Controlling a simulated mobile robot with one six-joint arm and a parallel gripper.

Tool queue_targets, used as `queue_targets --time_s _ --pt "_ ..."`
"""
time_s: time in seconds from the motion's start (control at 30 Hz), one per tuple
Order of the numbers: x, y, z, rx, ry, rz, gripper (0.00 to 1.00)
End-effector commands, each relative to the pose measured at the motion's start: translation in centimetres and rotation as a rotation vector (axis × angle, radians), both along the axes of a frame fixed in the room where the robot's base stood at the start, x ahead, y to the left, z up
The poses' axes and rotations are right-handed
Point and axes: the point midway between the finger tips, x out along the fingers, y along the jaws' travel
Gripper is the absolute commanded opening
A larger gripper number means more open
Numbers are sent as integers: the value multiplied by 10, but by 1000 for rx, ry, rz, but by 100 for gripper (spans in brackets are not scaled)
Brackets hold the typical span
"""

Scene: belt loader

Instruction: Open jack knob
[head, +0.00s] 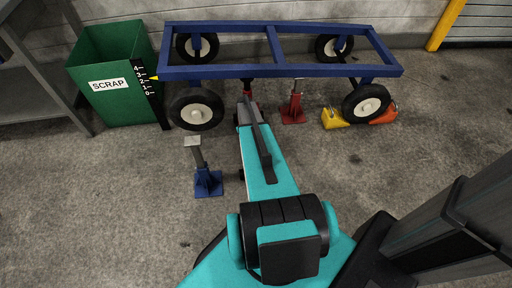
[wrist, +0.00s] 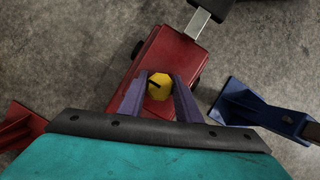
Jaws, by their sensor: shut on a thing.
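The red jack (wrist: 152,62) lies under my gripper in the wrist view, with a grey metal bar at its upper end. A round yellow knob with a black mark (wrist: 160,86) is on its top. My gripper (wrist: 161,98) has its two purple fingers on either side of the knob and is shut on it. In the head view my arm reaches forward to the front of the blue cart frame (head: 232,71). The jack is mostly hidden there behind my arm, and the knob cannot be seen.
A blue stand (head: 207,182) is left of my arm and a red stand (head: 293,114) is to its right. Yellow and orange chocks (head: 334,119) sit at the right front wheel (head: 366,104). A green scrap bin (head: 108,95) with a height scale (head: 148,88) stands at left.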

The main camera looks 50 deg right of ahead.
Motion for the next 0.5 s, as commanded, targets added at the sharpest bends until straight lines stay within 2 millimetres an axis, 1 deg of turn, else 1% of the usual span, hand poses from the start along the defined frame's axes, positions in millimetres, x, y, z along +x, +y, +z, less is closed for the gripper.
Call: queue_targets --time_s 0.03,0.23,0.27,0.3,0.37,0.5 --pt "-3 0 0 1 8 3 8" --pt "-3 0 0 2 8 1 8" --pt "-3 0 0 2 8 1 34" --pt "-3 0 0 2 8 1 40" --pt "-3 0 0 1 7 0 49" --pt "-2 0 0 0 4 0 49"
